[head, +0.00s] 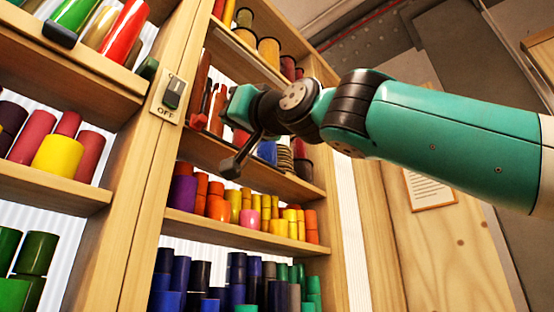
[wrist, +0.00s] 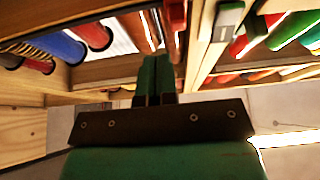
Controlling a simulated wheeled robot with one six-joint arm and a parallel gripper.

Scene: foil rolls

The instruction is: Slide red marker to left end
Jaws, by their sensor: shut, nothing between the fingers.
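I cannot pick out the red marker with certainty. Several red-brown upright pieces (head: 201,92) stand in the middle bay beside my gripper in the head view. Long red-brown pieces (wrist: 174,22) also show just beyond the fingers in the wrist view. My gripper (head: 228,103) is in front of the middle bay, just right of the wooden post. Its two green fingers (wrist: 155,76) are together and empty in the wrist view. Contact between the fingertips and the red-brown pieces cannot be told. My gripper and wrist hide part of that shelf.
A switch plate labelled OFF (head: 171,96) is on the wooden post left of my gripper. A dark block (head: 61,33) sits on the upper left shelf edge. Shelves of yellow and orange rolls (head: 249,218) and dark blue rolls lie below. A paper notice (head: 430,187) is at right.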

